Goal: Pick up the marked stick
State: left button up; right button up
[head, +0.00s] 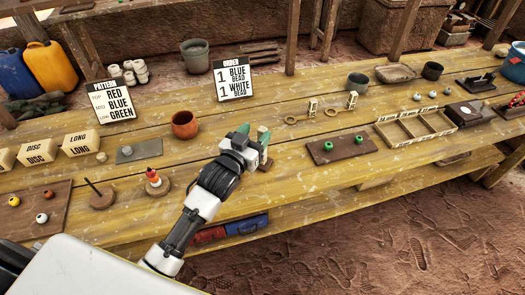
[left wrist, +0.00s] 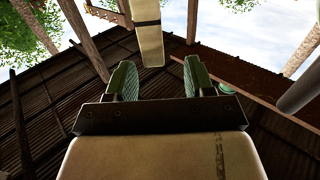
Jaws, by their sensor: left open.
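My left gripper (head: 254,137) is over the front part of the yellow plank table, its green finger pads apart. A pale stick (head: 263,155) shows close against the gripper in the head view, partly hidden by it. In the left wrist view a pale stick (left wrist: 149,45) with a dark band comes down from the top edge, in line with the gap between the open green fingers (left wrist: 154,80). Its end shows beyond the fingertips, and I see no finger closed on it. My right gripper is in neither view.
A brown pot (head: 185,125) stands left of the gripper. A dark board with green beads (head: 341,147) lies to the right, and a divided wooden tray (head: 413,130) beyond it. An order sign (head: 233,80) stands further back.

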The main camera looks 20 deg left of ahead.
pick_arm(q)
jog(key=w, duration=0.1)
jog(key=w+d, duration=0.1)
jog(key=w, duration=0.2)
jog(key=shift+w+d+f+p, duration=0.25)
jog(key=shift+w+p, duration=0.15)
grip_shut()
